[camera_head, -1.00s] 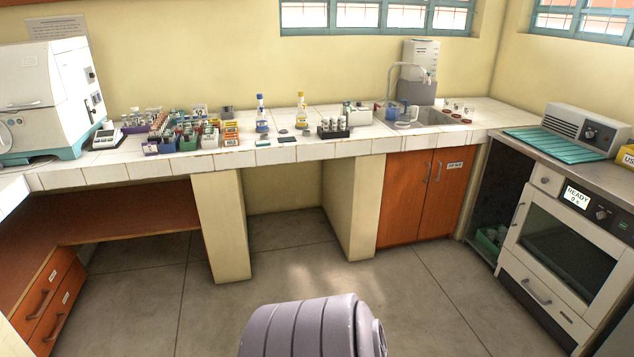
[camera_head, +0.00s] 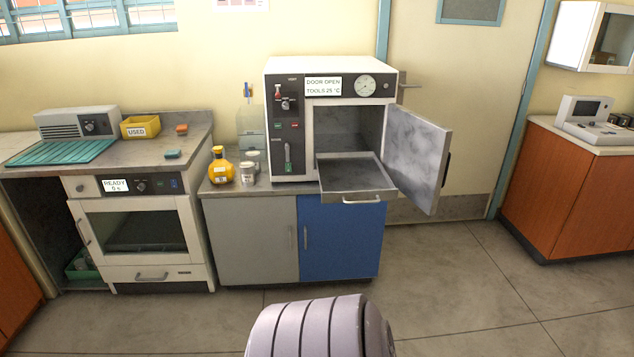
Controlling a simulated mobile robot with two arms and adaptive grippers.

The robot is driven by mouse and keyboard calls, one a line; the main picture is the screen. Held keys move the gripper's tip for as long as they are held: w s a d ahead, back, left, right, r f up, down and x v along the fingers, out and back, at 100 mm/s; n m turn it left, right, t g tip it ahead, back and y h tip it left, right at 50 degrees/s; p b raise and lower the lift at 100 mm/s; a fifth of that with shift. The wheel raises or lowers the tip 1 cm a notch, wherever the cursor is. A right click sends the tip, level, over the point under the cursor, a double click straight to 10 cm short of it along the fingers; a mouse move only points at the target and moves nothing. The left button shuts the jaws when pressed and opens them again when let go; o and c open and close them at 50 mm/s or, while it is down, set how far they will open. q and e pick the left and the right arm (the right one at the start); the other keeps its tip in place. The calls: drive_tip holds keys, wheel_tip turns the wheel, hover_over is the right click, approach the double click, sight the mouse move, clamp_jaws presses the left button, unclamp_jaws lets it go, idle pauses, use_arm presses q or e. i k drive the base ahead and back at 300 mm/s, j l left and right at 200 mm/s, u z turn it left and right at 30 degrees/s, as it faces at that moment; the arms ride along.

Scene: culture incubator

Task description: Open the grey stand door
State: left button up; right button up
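The grey stand door (camera_head: 250,243) is the left front panel of the stand under the incubator. It looks shut, flush beside the blue door (camera_head: 340,238). A thin vertical handle (camera_head: 291,237) sits near its right edge. No gripper shows in the head view, so I cannot see either one or what it holds. My own rounded body part fills the bottom centre, below the stand.
The incubator (camera_head: 330,68) on the stand has its door (camera_head: 418,158) swung open right and its tray (camera_head: 356,178) pulled out over the blue door. An oven (camera_head: 140,240) stands left of the stand. Floor in front is clear.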

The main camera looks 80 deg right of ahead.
sight(254, 239)
drive_tip(key=z, duration=2.2)
drive_tip(key=i+z, duration=0.15)
drive_tip(key=i, duration=0.1)
